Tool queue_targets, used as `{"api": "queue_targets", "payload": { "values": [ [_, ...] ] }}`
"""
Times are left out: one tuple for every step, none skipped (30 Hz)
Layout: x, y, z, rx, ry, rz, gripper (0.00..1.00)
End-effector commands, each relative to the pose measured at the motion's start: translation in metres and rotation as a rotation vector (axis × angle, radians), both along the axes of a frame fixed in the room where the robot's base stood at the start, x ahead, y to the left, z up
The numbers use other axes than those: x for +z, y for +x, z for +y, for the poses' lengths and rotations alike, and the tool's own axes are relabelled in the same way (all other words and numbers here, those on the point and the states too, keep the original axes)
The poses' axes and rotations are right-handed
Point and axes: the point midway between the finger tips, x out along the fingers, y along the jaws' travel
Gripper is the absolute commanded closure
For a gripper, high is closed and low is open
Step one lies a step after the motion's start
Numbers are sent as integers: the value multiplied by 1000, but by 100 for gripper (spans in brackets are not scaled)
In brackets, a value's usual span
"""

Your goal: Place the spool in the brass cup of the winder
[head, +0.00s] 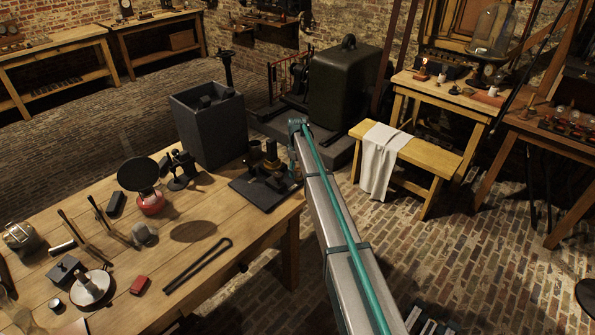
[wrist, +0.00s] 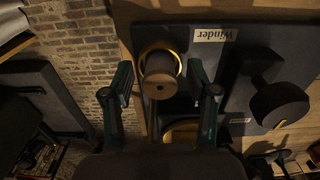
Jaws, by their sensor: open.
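The spool (wrist: 158,88) shows end-on in the wrist view, with a pale brown end and a small dark hole. The brass cup's rim (wrist: 179,59) shows as a ring around the spool's far part; I cannot tell how deep the spool sits. The dark winder (wrist: 228,82) carries a "Winder" label (wrist: 215,34). My gripper (wrist: 160,95) is open, one teal finger on each side of the spool, with gaps visible. In the head view the winder (head: 250,191) stands at the table's right corner, and my arm partly covers that area.
Another brass round part (wrist: 182,131) is half hidden below the spool in the wrist view. A tall grey box (head: 207,128) stands behind the winder. A burner with a black pan (head: 139,174) and tools lie on the wooden table (head: 225,245). Open brick floor lies to the right.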

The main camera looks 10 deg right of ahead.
Motion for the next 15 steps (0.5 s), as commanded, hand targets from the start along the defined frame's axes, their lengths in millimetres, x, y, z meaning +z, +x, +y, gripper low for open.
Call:
{"api": "queue_targets", "payload": {
  "values": [
    [0,0,0,0,0,0,42],
    [0,0,0,0,0,0,42],
    [1,0,0,0,0,0,42],
    [2,0,0,0,0,0,42],
    [4,0,0,0,0,0,42],
    [5,0,0,0,0,-1,42],
    [6,0,0,0,0,-1,42],
    [9,0,0,0,0,-2,42],
    [14,1,0,0,0,-3,42],
    [18,1,0,0,0,-3,42],
    [22,0,0,0,0,-2,42],
    [28,0,0,0,0,-3,42],
    [33,1,0,0,0,-4,42],
    [39,1,0,0,0,-4,42],
    [47,0,0,0,0,-3,42]
  ]
}}
